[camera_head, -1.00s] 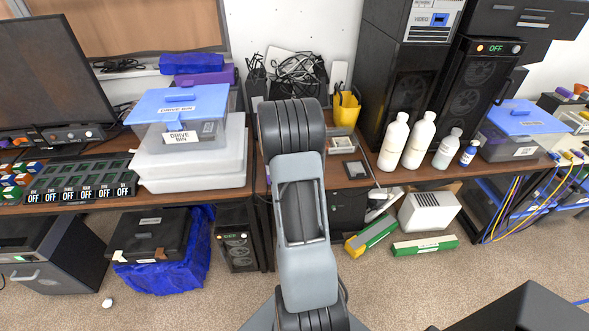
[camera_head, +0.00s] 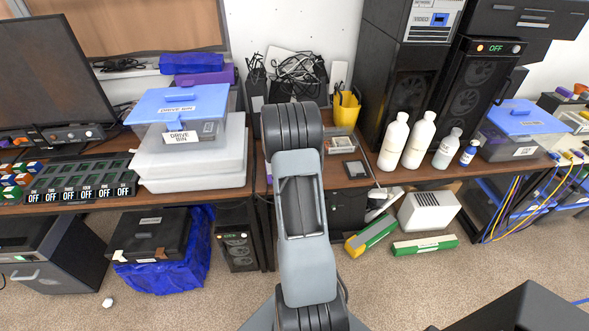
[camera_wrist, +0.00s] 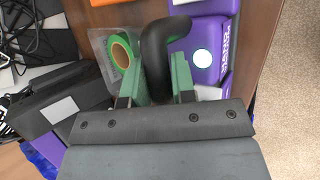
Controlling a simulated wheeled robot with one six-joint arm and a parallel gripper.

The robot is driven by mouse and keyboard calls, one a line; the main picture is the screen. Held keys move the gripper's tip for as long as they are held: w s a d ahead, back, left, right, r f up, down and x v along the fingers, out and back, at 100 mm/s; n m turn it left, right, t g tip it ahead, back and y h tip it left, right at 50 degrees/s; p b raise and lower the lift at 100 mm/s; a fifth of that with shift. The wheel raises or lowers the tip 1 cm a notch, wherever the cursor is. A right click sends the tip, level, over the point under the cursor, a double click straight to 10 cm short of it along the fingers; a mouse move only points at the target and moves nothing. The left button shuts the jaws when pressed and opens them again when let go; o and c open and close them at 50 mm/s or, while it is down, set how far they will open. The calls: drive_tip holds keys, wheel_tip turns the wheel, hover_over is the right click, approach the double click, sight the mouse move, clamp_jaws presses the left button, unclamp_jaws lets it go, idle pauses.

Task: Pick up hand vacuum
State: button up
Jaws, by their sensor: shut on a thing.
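The hand vacuum (camera_wrist: 209,45) shows in the wrist view as a purple body with lettering, a round pale spot and a thick black curved handle (camera_wrist: 157,35). My gripper (camera_wrist: 160,75) has its two green fingers on either side of the black handle and is shut on it. The purple body lies to the right of the fingers, over or on the brown desk; I cannot tell if it is clear of the surface. In the head view my arm hides the gripper and nearly all of the vacuum.
A green tape roll (camera_wrist: 121,52) in a clear tray lies left of the fingers in the wrist view. White bottles (camera_head: 393,142) stand to the right in the head view, beside a dark tower. A yellow cup (camera_head: 346,108) and a blue-lidded drive bin (camera_head: 178,102) flank my arm.

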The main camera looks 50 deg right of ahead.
clamp_jaws()
drive_tip(key=shift+r, duration=0.15)
